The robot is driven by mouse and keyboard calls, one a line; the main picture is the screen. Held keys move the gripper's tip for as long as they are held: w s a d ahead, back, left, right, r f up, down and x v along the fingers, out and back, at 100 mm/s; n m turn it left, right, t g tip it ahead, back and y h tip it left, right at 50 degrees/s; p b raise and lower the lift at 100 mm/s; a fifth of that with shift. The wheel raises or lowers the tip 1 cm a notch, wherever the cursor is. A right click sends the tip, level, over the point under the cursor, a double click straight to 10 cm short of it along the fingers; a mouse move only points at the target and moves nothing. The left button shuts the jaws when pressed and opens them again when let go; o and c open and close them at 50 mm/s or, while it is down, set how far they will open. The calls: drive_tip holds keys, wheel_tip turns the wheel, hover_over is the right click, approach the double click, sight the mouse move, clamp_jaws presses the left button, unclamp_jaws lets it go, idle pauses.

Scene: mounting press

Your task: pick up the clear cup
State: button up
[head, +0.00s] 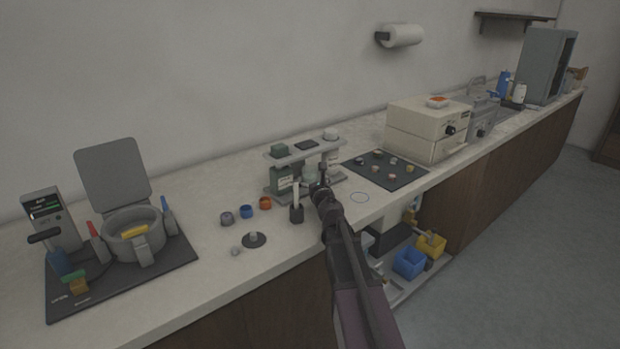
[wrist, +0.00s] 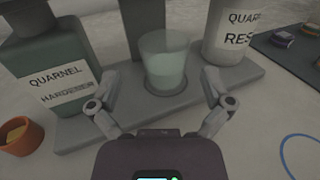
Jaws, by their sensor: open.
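The clear cup (wrist: 164,62) stands upright on a grey stand (wrist: 232,82) in the wrist view, between two labelled bottles. It is a see-through tapered cup with a pale greenish tint. In the head view my arm and gripper hide it, or it is too small to tell. My gripper (wrist: 158,116) is open, its two fingers spread left and right in front of the cup, with nothing between them. My gripper also shows in the head view (head: 318,188) at the front of the stand.
A green hardener bottle (wrist: 55,65) stands left of the cup and a pale resin bottle (wrist: 230,32) right of it. An orange ring-shaped cup (wrist: 18,136) sits at lower left. A dark mat (head: 385,169) with several small pieces lies right of the stand.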

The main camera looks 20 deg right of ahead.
sight(312, 174)
drive_tip(key=shift+w, duration=0.1)
drive_tip(key=shift+w+d+r, duration=0.1)
drive_tip(key=shift+w+d, duration=0.15)
drive_tip(key=shift+w, duration=1)
drive_tip(key=shift+w+d, duration=0.2)
drive_tip(key=shift+w, duration=1)
drive_tip(key=c, duration=1)
